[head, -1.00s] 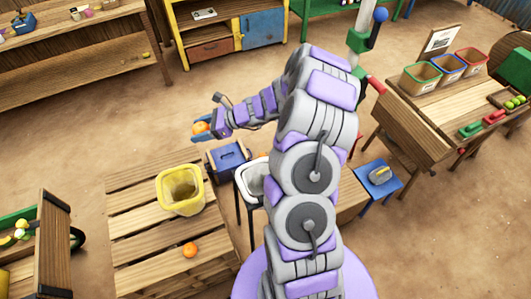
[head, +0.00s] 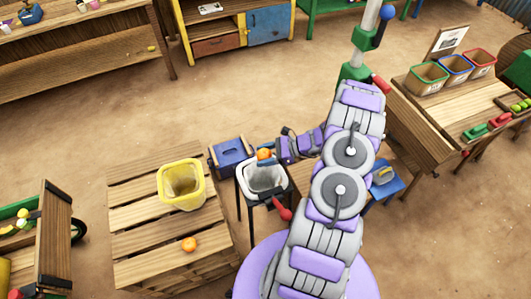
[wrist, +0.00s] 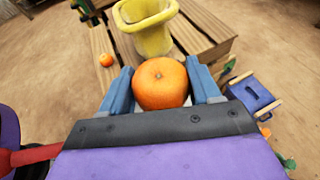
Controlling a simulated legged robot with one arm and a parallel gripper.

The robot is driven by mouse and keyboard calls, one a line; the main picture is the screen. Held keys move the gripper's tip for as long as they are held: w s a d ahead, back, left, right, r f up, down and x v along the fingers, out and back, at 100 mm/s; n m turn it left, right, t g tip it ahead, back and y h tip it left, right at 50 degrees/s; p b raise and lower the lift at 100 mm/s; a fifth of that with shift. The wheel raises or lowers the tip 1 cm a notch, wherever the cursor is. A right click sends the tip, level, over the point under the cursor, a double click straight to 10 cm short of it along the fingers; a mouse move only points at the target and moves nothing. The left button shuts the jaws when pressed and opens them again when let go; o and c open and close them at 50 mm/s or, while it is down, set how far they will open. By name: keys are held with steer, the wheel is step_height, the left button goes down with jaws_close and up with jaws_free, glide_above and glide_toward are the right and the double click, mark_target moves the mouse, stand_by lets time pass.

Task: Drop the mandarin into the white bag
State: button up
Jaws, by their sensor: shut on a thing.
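My gripper (head: 270,154) is shut on an orange mandarin (head: 264,154). In the wrist view the mandarin (wrist: 160,83) sits between the two blue fingers. The white bag (head: 268,180) stands open on a dark-legged stand, right of the slatted table. In the head view the held mandarin appears at the bag's far rim; its exact height above the bag is hard to tell. The white bag cannot be made out in the wrist view. A second mandarin (head: 189,244) lies on the slatted table and also shows in the wrist view (wrist: 106,60).
A yellow bag (head: 181,186) stands open on the slatted table (head: 135,215), left of the white bag. A blue box (head: 230,153) is just behind and left of the white bag. A red-ended lever (head: 283,210) is at the stand's front right.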

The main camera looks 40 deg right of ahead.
step_height(320, 180, down, 5)
steer(key=shift+r+b, duration=0.1)
steer(key=shift+b, duration=0.7)
steer(key=o, duration=0.6)
steer(key=shift+a, duration=0.1)
steer(key=shift+o, duration=1.4)
steer(key=shift+a+r, duration=0.1)
steer(key=shift+a, duration=0.35)
steer(key=shift+o, duration=1.3)
steer(key=shift+a, duration=0.1)
steer(key=p+v, duration=0.3)
steer(key=v, duration=1.4)
steer(key=shift+d, duration=0.35)
